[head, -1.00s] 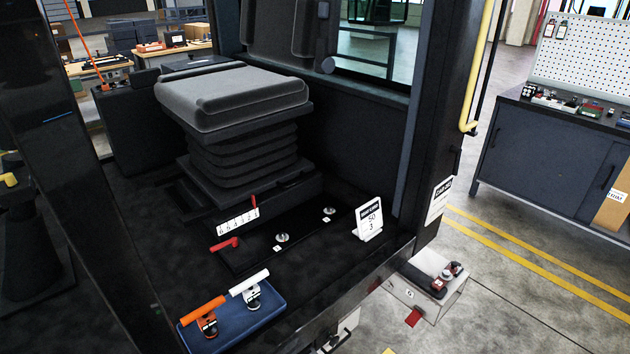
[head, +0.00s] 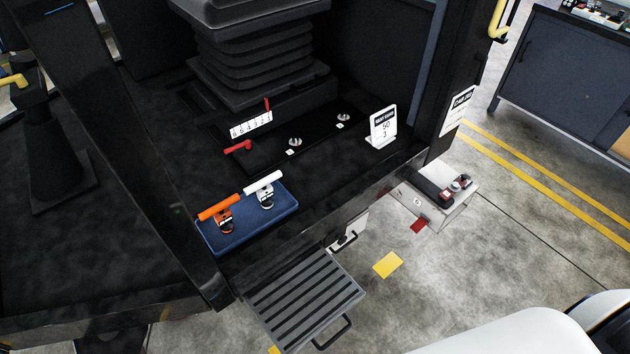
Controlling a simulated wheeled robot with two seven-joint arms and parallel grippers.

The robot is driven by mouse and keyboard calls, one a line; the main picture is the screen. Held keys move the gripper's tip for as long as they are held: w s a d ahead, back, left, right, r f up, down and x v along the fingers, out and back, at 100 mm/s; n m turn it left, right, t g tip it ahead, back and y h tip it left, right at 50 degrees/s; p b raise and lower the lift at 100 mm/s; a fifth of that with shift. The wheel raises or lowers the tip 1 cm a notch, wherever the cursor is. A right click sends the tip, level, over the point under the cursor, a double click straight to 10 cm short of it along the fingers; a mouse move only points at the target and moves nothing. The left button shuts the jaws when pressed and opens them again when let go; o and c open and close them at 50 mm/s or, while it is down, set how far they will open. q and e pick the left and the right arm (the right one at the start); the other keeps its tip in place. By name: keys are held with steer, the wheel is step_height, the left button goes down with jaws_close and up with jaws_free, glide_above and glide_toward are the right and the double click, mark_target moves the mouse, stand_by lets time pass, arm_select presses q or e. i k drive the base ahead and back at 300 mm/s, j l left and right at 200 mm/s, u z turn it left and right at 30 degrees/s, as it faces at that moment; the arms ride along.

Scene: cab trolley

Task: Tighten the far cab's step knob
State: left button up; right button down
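The cab (head: 420,75) fills the left and middle of the head view, with its dark floor and door opening. A grey slatted step (head: 303,297) juts out below its sill, with a black bar handle (head: 334,334) at its lower edge. A pale plate with a dark handle-like part (head: 346,238) is beside the step, under the sill. I cannot make out for certain which part is the step knob. Neither of my grippers shows; a white part of my own body is at the bottom right.
A blue tray (head: 250,236) on the cab floor holds an orange-handled tool (head: 219,208) and a white-handled tool (head: 264,184). A sign card (head: 382,127) stands near the sill. A pale box (head: 452,207) juts out right of the door. The concrete floor (head: 480,262) is open.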

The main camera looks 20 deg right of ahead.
mark_target(341, 240)
steer(key=z, duration=0.85)
steer(key=l, duration=0.15)
